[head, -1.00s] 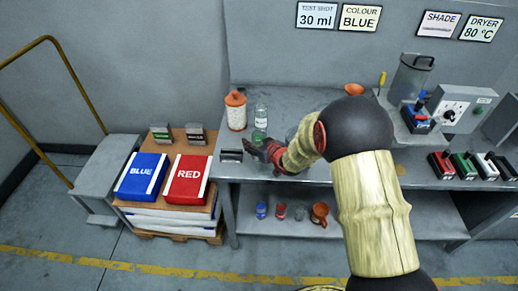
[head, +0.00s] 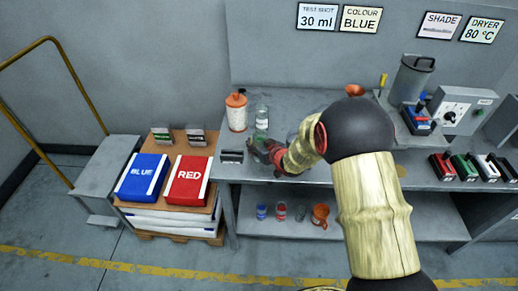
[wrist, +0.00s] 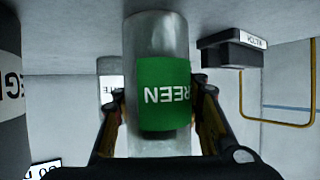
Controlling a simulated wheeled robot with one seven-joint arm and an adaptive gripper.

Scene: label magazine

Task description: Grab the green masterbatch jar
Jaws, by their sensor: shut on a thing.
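The green masterbatch jar (wrist: 164,92) is a clear cylinder with a green label reading GREEN, which appears upside down in the wrist view. It stands between the two fingers of my gripper (wrist: 160,118), one finger on each side, and the gripper is shut on it. In the head view my gripper (head: 262,152) is at the left front part of the bench, and it largely hides the jar there.
A small dark block (head: 231,156) lies at the bench's left edge. Blue (head: 143,177) and red (head: 188,180) boxes sit on the pallet to the left.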

